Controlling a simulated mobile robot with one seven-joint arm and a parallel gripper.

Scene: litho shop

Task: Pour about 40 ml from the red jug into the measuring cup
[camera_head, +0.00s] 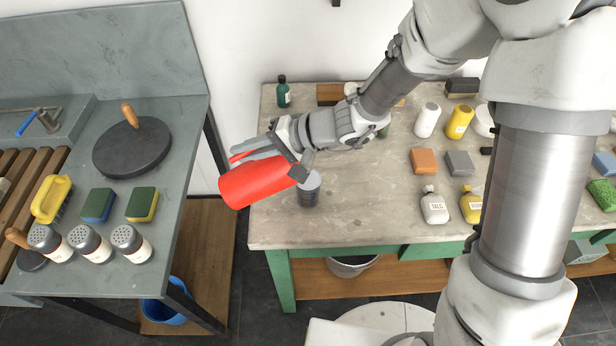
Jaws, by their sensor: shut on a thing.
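The red jug (258,184) is tilted well over, with its mouth end low and to the right. My gripper (291,163) is shut on the jug, above the left part of the wooden-topped table. The measuring cup (309,190) is a small grey, see-through cup standing upright on the table near its left front edge. The jug's right end is just above and to the left of the cup's rim. I cannot make out a stream or the level in the cup.
A green bottle (283,92) stands at the table's back left. White and yellow bottles (434,207), an orange block (424,161) and a grey block (459,163) stand to the right. A grey bench (185,130) with shakers and sponges is at left, across a gap.

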